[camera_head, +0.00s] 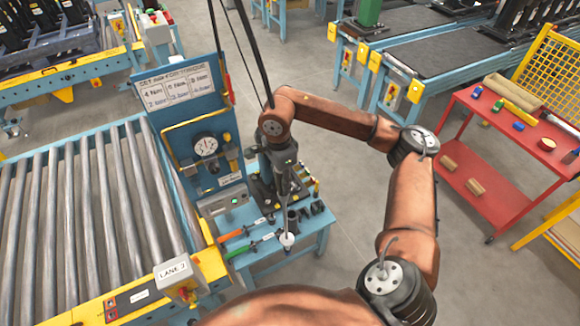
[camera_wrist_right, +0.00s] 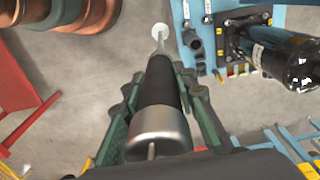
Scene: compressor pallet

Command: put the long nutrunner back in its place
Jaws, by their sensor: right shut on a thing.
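The long nutrunner (camera_wrist_right: 158,95) has a black grip, a silver end cap and a thin shaft with a pale round tip. My right gripper (camera_wrist_right: 160,75) is shut around its black grip, seen from behind in the wrist view. In the head view my right gripper (camera_head: 283,168) is over the blue tool stand (camera_head: 300,252), with the nutrunner (camera_head: 287,218) pointing down from it. Its white tip appears over the stand's front part, near black holders (camera_head: 317,207); I cannot tell whether it touches anything. My left gripper is not in view.
A dark upright device (camera_wrist_right: 270,50) stands close to the held tool. Orange (camera_head: 232,235) and green (camera_head: 240,251) tools lie at the stand's left. A blue gauge panel (camera_head: 195,120) rises behind. A red cart (camera_head: 500,160) is at right; open floor lies between.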

